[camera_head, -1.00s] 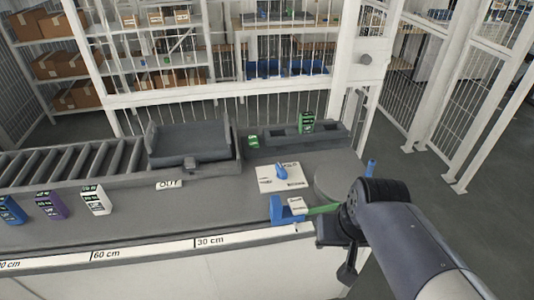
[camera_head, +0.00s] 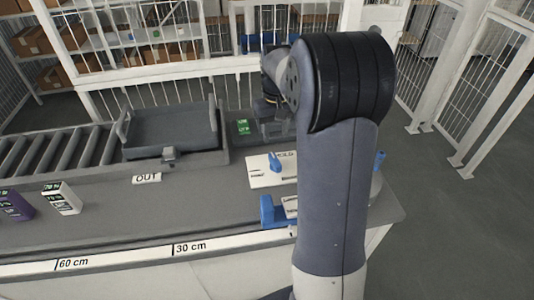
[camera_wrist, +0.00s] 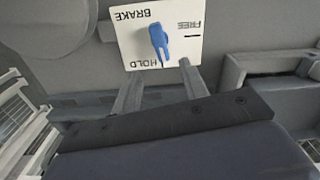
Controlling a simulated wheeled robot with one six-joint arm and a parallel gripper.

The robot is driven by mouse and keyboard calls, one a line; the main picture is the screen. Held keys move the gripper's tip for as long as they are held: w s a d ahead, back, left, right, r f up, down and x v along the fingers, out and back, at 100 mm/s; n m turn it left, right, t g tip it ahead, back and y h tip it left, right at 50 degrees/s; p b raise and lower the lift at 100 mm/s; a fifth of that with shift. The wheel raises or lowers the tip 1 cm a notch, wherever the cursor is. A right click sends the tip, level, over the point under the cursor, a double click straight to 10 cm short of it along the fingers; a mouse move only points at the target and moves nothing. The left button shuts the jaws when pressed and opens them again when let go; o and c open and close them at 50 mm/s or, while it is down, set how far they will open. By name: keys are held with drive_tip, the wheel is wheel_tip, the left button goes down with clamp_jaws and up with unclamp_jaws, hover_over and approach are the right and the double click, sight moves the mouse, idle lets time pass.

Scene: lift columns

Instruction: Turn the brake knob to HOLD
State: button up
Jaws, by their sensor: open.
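The brake plate (camera_wrist: 130,47) is a white panel that reads BRAKE, FREE and HOLD, upside down in the wrist view. A blue knob (camera_wrist: 160,40) stands on it, its long grip lying roughly from the BRAKE side toward the HOLD side. I cannot tell exactly which mark it points at. In the head view the plate (camera_head: 258,178) and knob (camera_head: 274,162) lie on the bench just left of my arm. My gripper (camera_wrist: 158,82) is open and empty, its fingers apart near the plate's HOLD edge in the wrist view. The knob appears apart from both fingers.
A blue clamp-like part (camera_head: 270,212) sits in front of the plate. White fencing stands behind. My arm hides the bench's right part.

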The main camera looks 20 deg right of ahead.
sight(275, 159)
wheel_tip(275, 159, down, 10)
drive_tip(key=shift+s+f+p, duration=0.1)
drive_tip(key=shift+p, duration=0.2)
drive_tip(key=shift+c, duration=0.3)
